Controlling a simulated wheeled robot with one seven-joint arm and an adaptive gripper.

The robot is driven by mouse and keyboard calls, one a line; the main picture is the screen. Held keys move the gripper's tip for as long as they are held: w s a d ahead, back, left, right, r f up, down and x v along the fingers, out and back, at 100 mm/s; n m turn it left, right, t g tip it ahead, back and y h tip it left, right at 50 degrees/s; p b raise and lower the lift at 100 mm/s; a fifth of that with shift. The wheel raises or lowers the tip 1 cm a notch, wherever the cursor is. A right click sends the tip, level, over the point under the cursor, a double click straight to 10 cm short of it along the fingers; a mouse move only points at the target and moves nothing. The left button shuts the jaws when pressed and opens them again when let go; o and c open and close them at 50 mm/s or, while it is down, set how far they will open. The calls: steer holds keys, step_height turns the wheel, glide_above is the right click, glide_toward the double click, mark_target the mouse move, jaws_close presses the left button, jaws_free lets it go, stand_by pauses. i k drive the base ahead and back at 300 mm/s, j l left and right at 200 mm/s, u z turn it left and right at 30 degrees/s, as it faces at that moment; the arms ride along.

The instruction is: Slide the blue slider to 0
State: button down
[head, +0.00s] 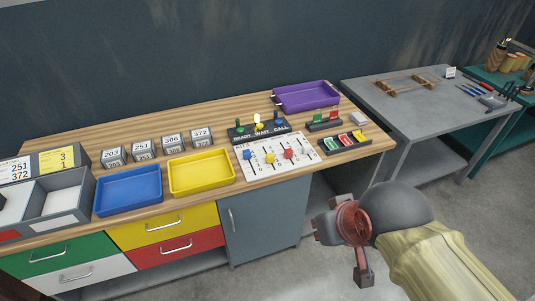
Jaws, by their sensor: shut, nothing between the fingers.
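The blue slider (247,155) is a small blue knob on the white slider panel (262,174), which lies on the wooden workbench. It is the leftmost of three knobs and stands near the upper end of its slot. The marks beside the slot are too small to read for certain. The yellow slider (269,157) and the red slider (289,154) sit to its right. My gripper (326,229) is shut and empty. It is in front of the bench, below and right of the panel, well apart from the sliders.
Behind the panel stands a dark READY/WAIT/CALL switch box (258,133). A yellow tray (202,173) lies to its left, a purple tray (306,96) behind it, and a dark tray of coloured blocks (344,145) to its right. The floor before the bench is clear.

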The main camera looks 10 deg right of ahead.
mark_target(246, 153)
steer(key=i+u, duration=0.15)
steer(key=i, duration=0.35)
steer(key=i+l+u, duration=0.1)
steer(key=i, duration=0.4)
